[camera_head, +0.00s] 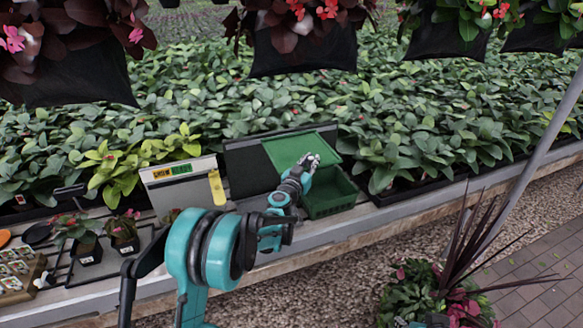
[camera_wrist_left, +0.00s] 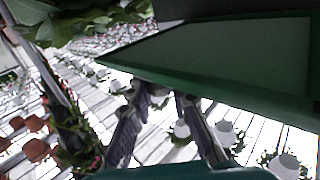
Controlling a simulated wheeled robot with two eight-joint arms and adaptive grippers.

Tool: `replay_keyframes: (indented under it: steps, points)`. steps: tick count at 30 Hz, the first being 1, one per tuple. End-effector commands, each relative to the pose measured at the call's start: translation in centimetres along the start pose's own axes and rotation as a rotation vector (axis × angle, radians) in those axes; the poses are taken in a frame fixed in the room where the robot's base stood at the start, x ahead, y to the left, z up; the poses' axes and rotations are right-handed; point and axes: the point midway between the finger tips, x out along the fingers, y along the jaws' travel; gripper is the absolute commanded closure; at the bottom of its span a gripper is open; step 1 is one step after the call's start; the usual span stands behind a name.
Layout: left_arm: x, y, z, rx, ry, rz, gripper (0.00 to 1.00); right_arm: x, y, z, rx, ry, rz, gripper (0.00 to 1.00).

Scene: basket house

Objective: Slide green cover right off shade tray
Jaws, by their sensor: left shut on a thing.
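The green cover (camera_head: 290,150) is a flat panel over the back part of a green open crate (camera_head: 338,205). A dark, flat tray-like surface (camera_head: 245,172) lies just left of them and shows beside the cover's left edge. My left gripper (camera_head: 309,161) is at the cover's front right part, shut on it. In the left wrist view the cover (camera_wrist_left: 225,65) fills the upper right, with its edge at my left fingertips (camera_wrist_left: 165,98). The exact contact is hard to see there.
A white scale (camera_head: 180,188) with a yellow tag stands left of the dark tray. Small potted plants (camera_head: 122,235) and a wooden rack (camera_head: 18,278) are farther left. Leafy plants fill the bed behind. Hanging pots (camera_head: 300,48) are above. The bench edge (camera_head: 390,215) runs in front.

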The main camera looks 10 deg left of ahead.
Motion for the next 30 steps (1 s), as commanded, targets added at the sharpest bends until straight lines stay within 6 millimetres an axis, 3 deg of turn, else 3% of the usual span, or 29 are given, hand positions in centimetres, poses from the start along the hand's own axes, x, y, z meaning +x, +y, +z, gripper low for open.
replay_keyframes:
  steps: [1,6,12,28,29,30]
  points:
    - [1.1,1.3,0.0,-0.001,0.000,0.005,1.00,0.0,0.0,0.0,0.000,0.000,0.000,0.60]
    - [4.1,4.2,0.0,-0.001,0.000,0.003,1.00,-0.1,0.0,-0.1,0.000,0.000,0.000,0.60]
    - [6.3,6.3,0.0,-0.001,0.000,0.001,1.00,-0.2,0.0,-0.2,0.000,0.000,0.000,0.60]
    - [7.2,7.2,0.0,-0.001,0.000,0.000,1.00,-0.2,0.0,-0.2,0.000,0.000,0.000,0.60]
    - [7.2,7.2,0.0,-0.001,0.000,0.000,0.80,-0.2,0.0,-0.2,0.000,0.000,0.000,0.60]
    - [7.2,7.2,0.0,-0.001,0.000,0.000,0.69,-0.2,0.0,-0.2,0.000,0.000,0.000,0.60]
